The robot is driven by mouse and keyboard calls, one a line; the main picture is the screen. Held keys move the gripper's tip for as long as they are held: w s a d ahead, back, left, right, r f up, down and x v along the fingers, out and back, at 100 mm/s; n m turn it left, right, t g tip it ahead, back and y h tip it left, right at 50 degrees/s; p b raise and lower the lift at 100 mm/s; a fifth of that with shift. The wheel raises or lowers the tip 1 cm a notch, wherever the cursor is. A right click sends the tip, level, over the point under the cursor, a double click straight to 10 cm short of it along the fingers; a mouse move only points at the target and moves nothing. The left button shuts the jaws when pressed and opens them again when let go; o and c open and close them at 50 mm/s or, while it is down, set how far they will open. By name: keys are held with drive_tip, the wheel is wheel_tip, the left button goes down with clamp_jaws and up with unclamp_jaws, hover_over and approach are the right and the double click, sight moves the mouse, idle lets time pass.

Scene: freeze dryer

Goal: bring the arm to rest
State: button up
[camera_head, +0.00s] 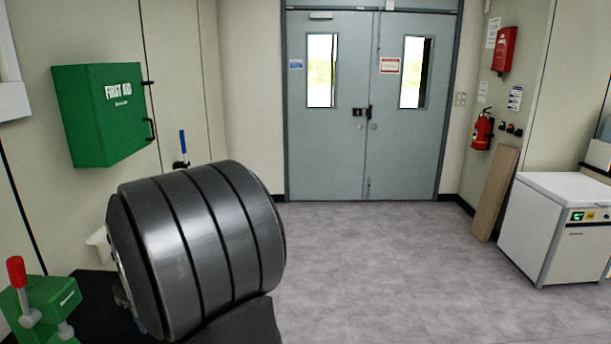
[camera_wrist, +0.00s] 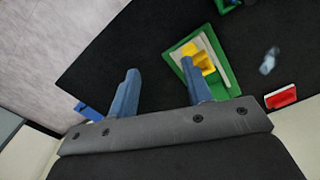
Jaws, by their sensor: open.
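My gripper (camera_wrist: 160,70) shows in the wrist view as two blue fingers on a dark grey mount. The fingers stand wide apart, and nothing is visible between them. They are above a black surface (camera_wrist: 120,45); their height over it is hard to tell. The right finger overlaps a green frame with a yellow piece (camera_wrist: 200,60) in the picture; whether they touch cannot be told. My gripper is not recognisable in the head view.
A large dark ribbed cylinder (camera_head: 205,245) fills the head view's lower left. A green fixture with a red-knobbed lever (camera_head: 45,305) is beside it. In the wrist view, a red block (camera_wrist: 281,97) and small clear object (camera_wrist: 268,61) lie right. Grey floor (camera_head: 390,260) is open.

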drive_tip(key=shift+s+a+f, duration=0.45)
drive_tip(key=shift+a+f, duration=0.85)
drive_tip(key=shift+a, duration=0.7)
drive_tip(key=shift+s+a+f, duration=0.5)
drive_tip(key=shift+a+f, duration=0.8)
drive_tip(key=shift+a, duration=0.65)
drive_tip(key=shift+s+a+f, duration=0.45)
drive_tip(key=shift+a+f, duration=0.85)
drive_tip(key=shift+a, duration=0.7)
